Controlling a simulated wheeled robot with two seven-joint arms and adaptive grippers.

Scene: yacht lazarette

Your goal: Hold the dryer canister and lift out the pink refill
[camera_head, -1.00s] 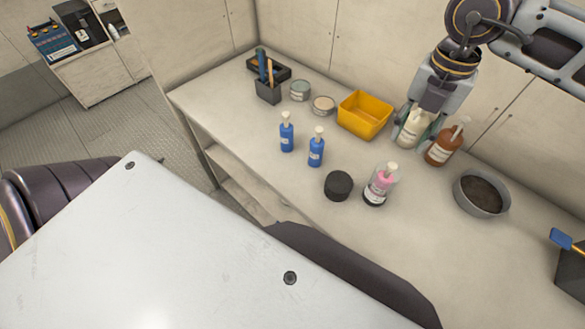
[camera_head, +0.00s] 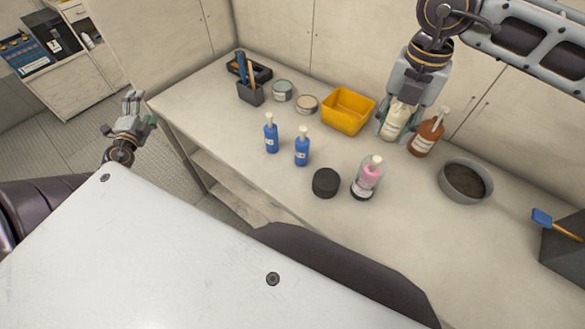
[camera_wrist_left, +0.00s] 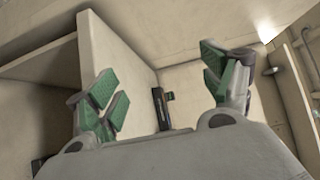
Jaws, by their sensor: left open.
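The clear dryer canister (camera_head: 358,191) stands upright on the counter, with the pink refill (camera_head: 370,174) inside and a cream top sticking up above it. A round black lid-like piece (camera_head: 326,182) lies just left of it. My left gripper (camera_head: 134,108) is open and empty, beyond the counter's left end and far from the canister. Its spread green-padded fingers show in the left wrist view (camera_wrist_left: 158,82). My right gripper (camera_head: 396,112) points down around a cream pump bottle (camera_head: 391,130) at the back; whether its fingers touch the bottle is unclear.
Two blue bottles (camera_head: 302,148) stand left of the canister. A yellow bin (camera_head: 348,110), two tins (camera_head: 307,105) and a tool holder (camera_head: 250,93) are behind. A brown bottle (camera_head: 426,136) and grey bowl (camera_head: 466,182) are right.

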